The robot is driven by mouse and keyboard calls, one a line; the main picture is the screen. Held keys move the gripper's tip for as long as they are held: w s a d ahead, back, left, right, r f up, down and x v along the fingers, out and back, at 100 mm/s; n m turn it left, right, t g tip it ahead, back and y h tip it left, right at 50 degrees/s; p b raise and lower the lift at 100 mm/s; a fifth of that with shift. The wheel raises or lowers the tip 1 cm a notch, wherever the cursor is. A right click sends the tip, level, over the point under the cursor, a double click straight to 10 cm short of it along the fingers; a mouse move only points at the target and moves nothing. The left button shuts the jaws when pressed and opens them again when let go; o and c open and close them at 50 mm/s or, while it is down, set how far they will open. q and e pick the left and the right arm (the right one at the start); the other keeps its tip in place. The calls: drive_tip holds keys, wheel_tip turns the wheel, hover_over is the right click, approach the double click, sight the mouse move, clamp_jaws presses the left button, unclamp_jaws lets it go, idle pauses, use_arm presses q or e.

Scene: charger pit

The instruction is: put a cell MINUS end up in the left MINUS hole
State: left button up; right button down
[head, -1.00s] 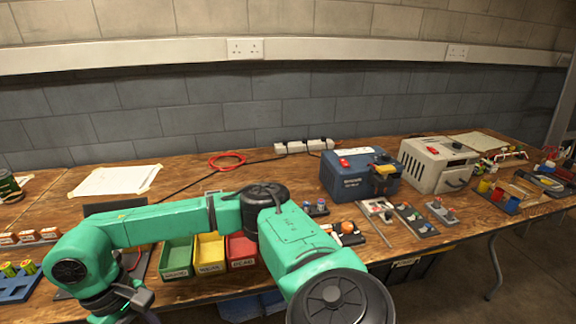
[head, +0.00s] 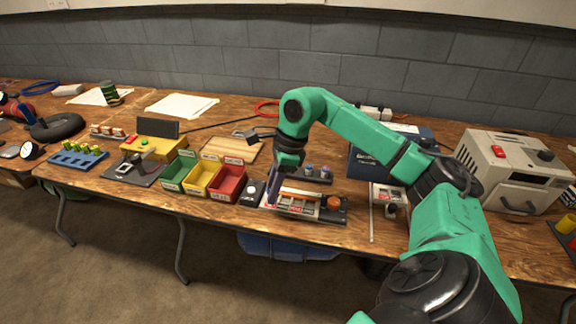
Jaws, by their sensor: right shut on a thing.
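My right gripper (head: 272,196) points down at the left end of the charger (head: 302,208), a dark-edged unit with a pale panel, red-orange parts and an orange knob on its right. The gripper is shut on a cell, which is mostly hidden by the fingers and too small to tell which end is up. I cannot tell whether the cell is inside a hole or just above it. The hole markings are too small to read. A blue rack (head: 70,164) with several yellow-green cells stands at the left. My left gripper is not in view.
Green (head: 176,172), yellow (head: 200,180) and red (head: 228,184) bins stand left of the charger. A dark holder (head: 322,179) with small cylinders sits behind it. A blue box (head: 365,165) and a beige box (head: 515,170) are at right. The table's front edge is close.

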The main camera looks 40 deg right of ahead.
drive_tip(key=d+m+b, duration=0.1)
drive_tip(key=m, duration=0.1)
drive_tip(key=d+m+t+h+b, duration=0.1)
drive_tip(key=d+m, duration=0.1)
drive_tip(key=d+m+b, duration=0.1)
drive_tip(key=d+m, duration=0.1)
drive_tip(key=m, duration=0.1)
drive_tip(key=shift+w+f+h+b, duration=0.3)
drive_tip(key=shift+w+f+b, duration=0.05)
drive_tip(key=shift+b, duration=0.05)
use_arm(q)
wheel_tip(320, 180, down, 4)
use_arm(e)
drive_tip(key=shift+f+b, duration=0.25)
drive_tip(key=shift+b, duration=0.05)
drive_tip(key=shift+f+b, duration=0.5)
drive_tip(key=shift+f, duration=0.1)
drive_tip(key=shift+f+b, duration=0.75)
use_arm(q)
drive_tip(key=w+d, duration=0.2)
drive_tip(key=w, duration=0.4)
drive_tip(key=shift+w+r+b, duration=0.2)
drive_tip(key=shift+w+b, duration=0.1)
drive_tip(key=shift+b, duration=0.15)
use_arm(e)
drive_tip(key=shift+f, duration=0.5)
